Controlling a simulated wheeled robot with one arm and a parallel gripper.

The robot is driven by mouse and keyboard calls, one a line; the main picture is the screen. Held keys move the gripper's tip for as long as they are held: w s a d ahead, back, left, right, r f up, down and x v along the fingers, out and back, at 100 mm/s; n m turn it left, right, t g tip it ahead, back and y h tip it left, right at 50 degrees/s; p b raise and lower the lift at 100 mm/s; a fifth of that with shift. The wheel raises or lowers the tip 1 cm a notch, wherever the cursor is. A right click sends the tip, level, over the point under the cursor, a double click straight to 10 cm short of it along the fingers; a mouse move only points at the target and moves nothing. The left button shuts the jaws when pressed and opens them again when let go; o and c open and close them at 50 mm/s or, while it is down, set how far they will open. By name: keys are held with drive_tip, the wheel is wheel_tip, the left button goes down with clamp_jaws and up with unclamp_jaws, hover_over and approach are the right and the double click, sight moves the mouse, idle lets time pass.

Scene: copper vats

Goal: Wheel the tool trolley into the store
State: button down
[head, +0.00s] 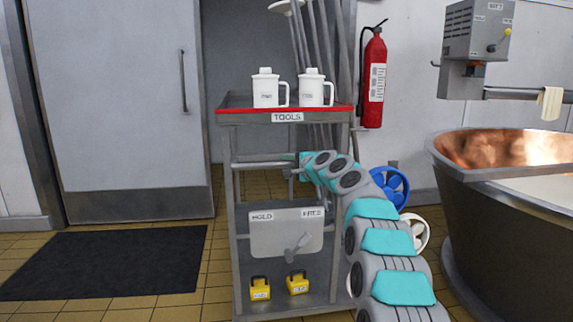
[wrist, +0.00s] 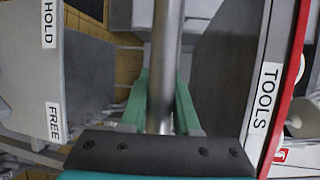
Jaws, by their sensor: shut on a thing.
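The tool trolley (head: 233,200) stands upright in the middle of the head view, a grey metal frame with a red-edged top marked TOOLS. Two white lidded jugs (head: 265,90) (head: 311,90) stand on top. A front plate (head: 262,236) reads HOLD at left and FREE at right; its grey lever (head: 299,245) tilts up to the right, toward FREE. My gripper (wrist: 160,105) is shut on the trolley's round metal bar (wrist: 166,50), below the top. In the head view my arm partly hides the gripper and the trolley's right side. The doorway (head: 228,55) lies behind the trolley.
A grey door (head: 120,100) fills the left, beside a black mat (head: 105,263). Long poles (head: 325,50) lean behind the trolley. A red extinguisher (head: 373,80) hangs on the wall. A copper vat (head: 500,210) stands close at right. Two yellow objects (head: 260,288) (head: 297,283) sit low on the trolley.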

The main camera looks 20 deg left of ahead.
drive_tip(key=c, duration=0.7)
unclamp_jaws()
drive_tip(key=shift+o, duration=0.2)
drive_tip(key=shift+b+v, duration=0.5)
drive_tip(key=shift+v, duration=0.35)
drive_tip(key=shift+s+d, duration=0.2)
drive_tip(key=shift+d, duration=0.05)
drive_tip(key=shift+b+v, duration=1)
drive_tip(key=shift+v, duration=1.7)
